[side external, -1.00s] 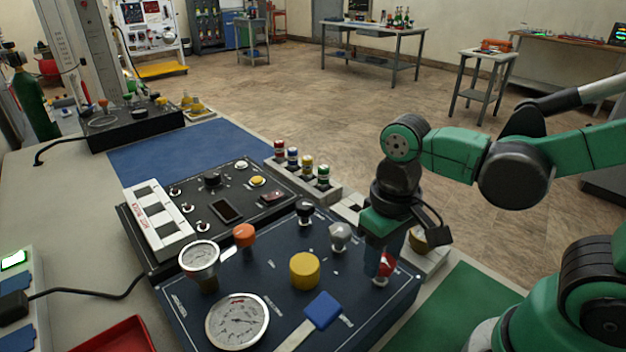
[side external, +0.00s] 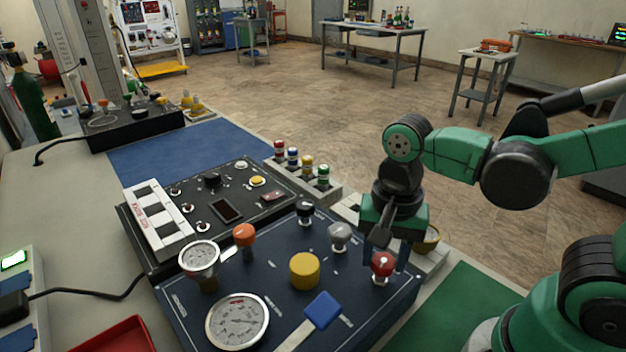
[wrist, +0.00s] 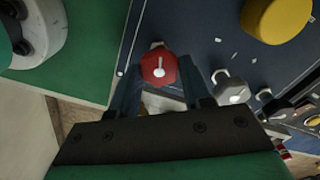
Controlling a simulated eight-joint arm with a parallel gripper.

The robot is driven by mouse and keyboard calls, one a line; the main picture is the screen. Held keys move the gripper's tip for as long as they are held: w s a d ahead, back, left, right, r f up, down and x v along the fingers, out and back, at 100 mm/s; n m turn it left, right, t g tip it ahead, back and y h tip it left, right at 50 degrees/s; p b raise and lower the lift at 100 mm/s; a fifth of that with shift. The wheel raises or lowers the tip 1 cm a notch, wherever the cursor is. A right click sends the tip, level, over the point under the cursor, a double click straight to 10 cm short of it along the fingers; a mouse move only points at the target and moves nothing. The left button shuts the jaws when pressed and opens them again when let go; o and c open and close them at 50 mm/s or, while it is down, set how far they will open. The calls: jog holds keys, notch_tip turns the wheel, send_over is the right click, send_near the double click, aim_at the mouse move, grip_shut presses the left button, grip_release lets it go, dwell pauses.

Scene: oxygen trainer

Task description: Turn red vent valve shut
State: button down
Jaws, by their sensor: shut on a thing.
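The red vent valve (side external: 382,264) is a red knob with a white pointer mark, near the right corner of the dark blue panel (side external: 262,262). My gripper (side external: 384,260) points down over it, its fingers on either side of the knob. In the wrist view the red knob (wrist: 159,67) sits between the two fingertips (wrist: 163,80), and its white mark runs nearly along the picture's vertical. The gripper is shut on the knob. The fingers hide part of the knob's sides.
Beside the valve are a grey knob (side external: 340,236), a yellow knob (side external: 304,270) and a blue lever handle (side external: 322,310). An orange knob (side external: 244,235) and gauges (side external: 237,321) stand farther left. A green mat (side external: 455,310) lies clear at the right.

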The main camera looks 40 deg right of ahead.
aim_at(385, 259)
jog(key=shift+m, duration=1.7)
jog(key=shift+c, duration=1.9)
grip_release()
jog(key=shift+r, duration=2.8)
